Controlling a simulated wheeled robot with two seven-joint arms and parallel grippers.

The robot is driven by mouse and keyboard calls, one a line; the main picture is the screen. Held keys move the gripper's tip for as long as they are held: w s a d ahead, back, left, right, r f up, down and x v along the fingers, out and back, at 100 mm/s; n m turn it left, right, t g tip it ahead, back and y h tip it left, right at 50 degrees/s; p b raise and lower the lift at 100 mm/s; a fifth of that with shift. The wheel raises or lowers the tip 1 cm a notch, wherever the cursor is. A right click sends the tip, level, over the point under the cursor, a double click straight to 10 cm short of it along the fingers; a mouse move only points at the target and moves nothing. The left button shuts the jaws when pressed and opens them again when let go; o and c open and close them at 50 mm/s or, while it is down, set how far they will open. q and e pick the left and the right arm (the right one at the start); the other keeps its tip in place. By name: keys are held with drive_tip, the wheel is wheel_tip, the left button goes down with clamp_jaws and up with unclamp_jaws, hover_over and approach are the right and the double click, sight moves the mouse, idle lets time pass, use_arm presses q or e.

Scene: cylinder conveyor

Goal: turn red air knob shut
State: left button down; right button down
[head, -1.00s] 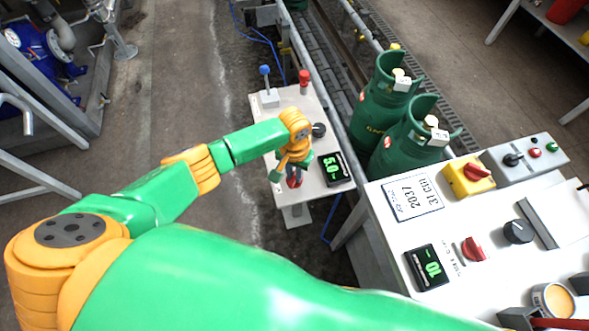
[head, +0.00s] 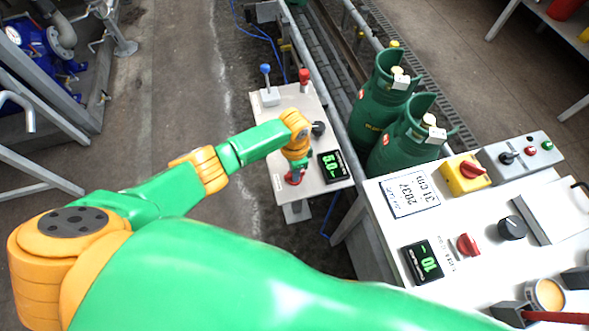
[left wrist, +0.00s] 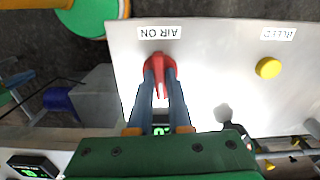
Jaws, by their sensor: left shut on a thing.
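The red air knob (left wrist: 159,66) sits on the pale panel below the upside-down "AIR ON" label (left wrist: 160,32) in the left wrist view. The fingers of my left gripper (left wrist: 162,82) lie on both sides of it, shut on the knob, with a red bar of it showing between them. In the head view my left gripper (head: 295,170) reaches down to the near left part of the small panel, and red of the knob (head: 293,179) shows at its tips. My right gripper is not in view.
The small panel (head: 282,186) carries a green-digit display (head: 332,166), a black knob (head: 318,129) and blue (head: 265,71) and red (head: 304,76) levers. A yellow knob (left wrist: 268,68) is right of the air knob. Green cylinders (head: 410,140) stand beside the rail.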

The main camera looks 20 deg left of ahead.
use_arm(q)
drive_tip(key=shift+m, duration=0.5)
drive_tip(key=c, duration=0.8)
unclamp_jaws()
drive_tip(key=shift+c, duration=0.2)
wheel_tip(320, 180, up, 7)
drive_tip(key=shift+r+p, duration=0.1)
drive_tip(key=shift+p, duration=0.45)
